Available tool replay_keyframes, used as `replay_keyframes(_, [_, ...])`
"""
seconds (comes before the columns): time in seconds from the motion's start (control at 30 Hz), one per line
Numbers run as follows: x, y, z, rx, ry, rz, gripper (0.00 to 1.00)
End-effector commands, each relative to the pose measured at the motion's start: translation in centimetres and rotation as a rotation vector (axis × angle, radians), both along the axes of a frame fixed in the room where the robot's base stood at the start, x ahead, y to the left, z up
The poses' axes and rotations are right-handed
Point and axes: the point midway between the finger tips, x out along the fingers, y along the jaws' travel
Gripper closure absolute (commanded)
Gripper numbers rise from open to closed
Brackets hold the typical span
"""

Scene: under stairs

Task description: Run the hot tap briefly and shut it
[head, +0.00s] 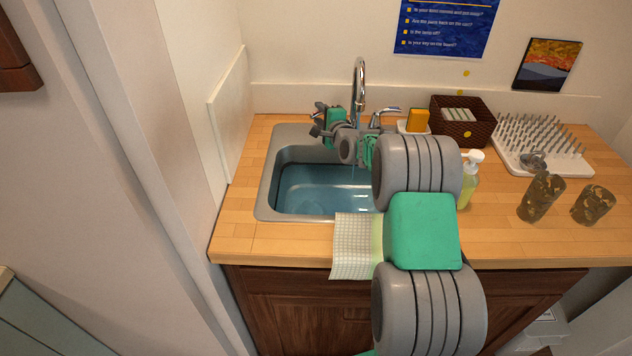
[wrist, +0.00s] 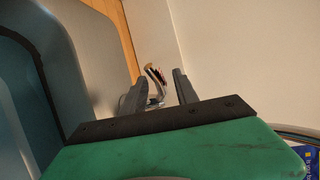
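The sink (head: 268,185) is set in the wooden counter and holds bluish water. The curved chrome spout (head: 359,78) stands behind it; a thin bluish stream shows below its tip. My arm reaches over the sink, and my gripper (head: 315,122) is at the tap's left side. In the wrist view, my gripper (wrist: 159,78) has its two fingers apart, with a chrome tap lever (wrist: 155,76) showing between them; I cannot tell whether they touch it. The right tap lever (head: 386,111) is right of the spout. The left lever is mostly hidden in the head view.
A sponge (head: 418,120), a dark woven basket (head: 478,125), a soap bottle (head: 468,185), a drying rack (head: 515,160) and two patterned tumblers (head: 540,197) (head: 592,204) stand right of the sink. A cloth (head: 352,245) hangs over the counter's front edge. A wall closes the left side.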

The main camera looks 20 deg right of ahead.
Motion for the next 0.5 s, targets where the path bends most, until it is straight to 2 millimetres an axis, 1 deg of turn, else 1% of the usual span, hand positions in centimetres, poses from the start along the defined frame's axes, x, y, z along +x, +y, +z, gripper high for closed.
replay_keyframes(0.03, [-0.6,1.0,1.3,-0.059,0.023,0.021,0.64])
replay_keyframes(0.1, [-1.7,2.1,1.9,-0.142,0.067,0.050,0.64])
replay_keyframes(0.17, [-2.6,3.0,2.4,-0.208,0.102,0.075,0.64])
replay_keyframes(0.3, [-5.2,4.7,3.4,-0.357,0.177,0.136,0.64])
replay_keyframes(0.5, [-9.2,6.6,4.4,-0.539,0.272,0.224,0.64])
